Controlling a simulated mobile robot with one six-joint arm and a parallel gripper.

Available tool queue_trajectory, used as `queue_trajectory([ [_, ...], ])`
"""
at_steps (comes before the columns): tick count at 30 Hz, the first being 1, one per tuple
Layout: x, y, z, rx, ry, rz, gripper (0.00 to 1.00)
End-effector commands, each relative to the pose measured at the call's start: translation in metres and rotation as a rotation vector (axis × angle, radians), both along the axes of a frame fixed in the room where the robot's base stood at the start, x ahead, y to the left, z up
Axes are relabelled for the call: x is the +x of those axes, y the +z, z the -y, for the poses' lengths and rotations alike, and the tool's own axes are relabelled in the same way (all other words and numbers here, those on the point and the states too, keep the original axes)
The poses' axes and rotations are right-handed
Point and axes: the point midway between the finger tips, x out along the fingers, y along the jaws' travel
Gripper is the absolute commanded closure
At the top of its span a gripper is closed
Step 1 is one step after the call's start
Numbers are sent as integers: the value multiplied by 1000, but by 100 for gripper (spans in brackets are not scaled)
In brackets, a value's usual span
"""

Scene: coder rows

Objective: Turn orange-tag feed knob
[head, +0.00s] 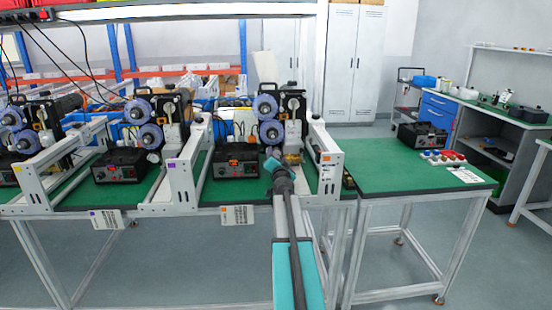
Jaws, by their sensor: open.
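A small orange tag (326,158) is on the white end frame at the right of the near coder station. A card (237,215) hanging from the bench edge below this station also has a small orange mark. The station holds two blue-rimmed reels (268,107) and a black control box (236,161) with a red display. I cannot make out the feed knob; it is too small or hidden behind my arm. My gripper (272,162) is open, beside the lower reel, right of the control box and left of the white end frame. Its fingertips are small in view.
Similar stations stand to the left, one with a purple-marked card (107,219) below. White frame posts (184,180) bound the station. At right, a green-topped table (410,178) holds a black box (422,135) and several coloured caps. Its front left is clear.

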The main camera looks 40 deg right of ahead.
Motion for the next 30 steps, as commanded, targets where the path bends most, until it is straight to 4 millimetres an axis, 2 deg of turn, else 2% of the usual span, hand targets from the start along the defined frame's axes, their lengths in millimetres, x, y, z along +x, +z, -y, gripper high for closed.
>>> queue_trajectory([
  [12,2,0,3,0,-1,-1,48],
  [20,2,0,3,0,-1,0,89],
  [21,1,0,-5,0,0,0,89],
  [30,3,1,3,19,1,17,89],
])
